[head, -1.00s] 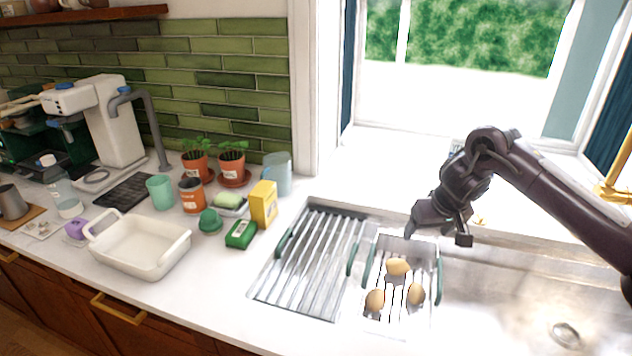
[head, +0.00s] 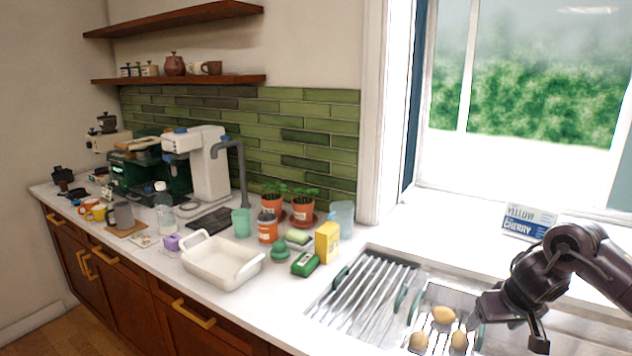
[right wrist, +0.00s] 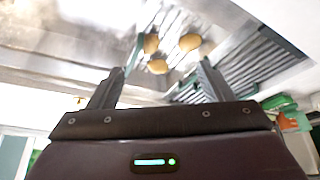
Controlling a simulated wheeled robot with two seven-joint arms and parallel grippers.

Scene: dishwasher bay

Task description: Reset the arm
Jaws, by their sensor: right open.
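My right arm comes in from the right in the head view. Its gripper (head: 508,328) hangs over the right side of the sink rack. In the right wrist view the gripper (right wrist: 160,80) has its two fingers spread apart with nothing between them. Several tan potato-like items, one of them here (head: 443,315), lie in the small rack; they also show beyond the fingers in the right wrist view (right wrist: 190,42). My left gripper is not in view.
A ribbed drainer (head: 365,290) lies left of the small rack (head: 432,292). A white baking dish (head: 222,262), a yellow box (head: 327,242) and a green box (head: 305,264) stand on the counter. A blue-and-white box (head: 528,222) stands on the window ledge.

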